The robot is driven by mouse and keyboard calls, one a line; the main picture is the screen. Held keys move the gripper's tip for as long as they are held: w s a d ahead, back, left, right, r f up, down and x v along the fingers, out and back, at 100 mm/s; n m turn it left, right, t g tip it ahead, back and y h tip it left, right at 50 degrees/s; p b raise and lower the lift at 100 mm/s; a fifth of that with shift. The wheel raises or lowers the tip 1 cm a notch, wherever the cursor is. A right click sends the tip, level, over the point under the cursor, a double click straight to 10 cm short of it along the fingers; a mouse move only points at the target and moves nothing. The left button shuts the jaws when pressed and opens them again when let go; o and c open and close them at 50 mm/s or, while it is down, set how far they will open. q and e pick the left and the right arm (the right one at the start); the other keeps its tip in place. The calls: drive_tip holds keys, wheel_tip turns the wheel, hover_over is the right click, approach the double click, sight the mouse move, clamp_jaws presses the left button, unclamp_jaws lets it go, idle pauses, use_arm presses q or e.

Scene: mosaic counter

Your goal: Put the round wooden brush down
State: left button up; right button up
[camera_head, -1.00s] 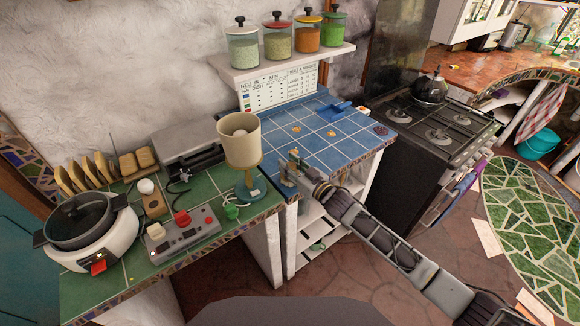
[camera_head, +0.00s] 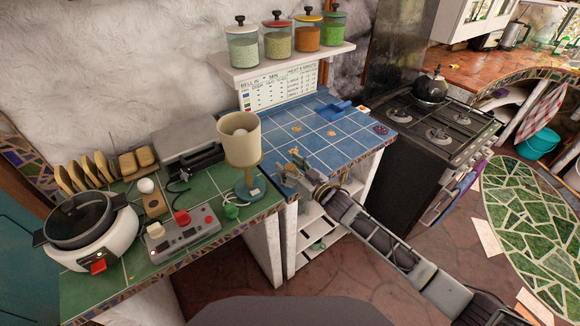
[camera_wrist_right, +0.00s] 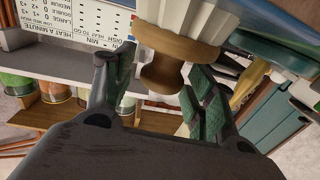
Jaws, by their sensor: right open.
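The round wooden brush (camera_wrist_right: 163,62) shows in the right wrist view, which is upside down. Its brown knob points down in that picture, with a pale part above it. My right gripper (camera_wrist_right: 152,88) is open, with one green-padded finger on each side of the knob and gaps beside it. In the head view my right gripper (camera_head: 288,170) is at the front left corner of the blue tiled counter (camera_head: 340,150), just right of the lamp. The brush is mostly hidden there by the fingers. I cannot tell what its underside touches. My left gripper is not in view.
A lamp (camera_head: 240,140) with a beige shade stands close to the left. A red-buttoned control box (camera_head: 187,233) and a white cooker (camera_head: 95,240) are on the green counter. A blue scoop-like thing (camera_head: 336,110) lies at the back. The middle blue tiles are mostly clear.

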drive_tip(key=shift+r, duration=0.15)
drive_tip(key=v, duration=1.2)
drive_tip(key=shift+b, duration=0.35)
idle(0.7)
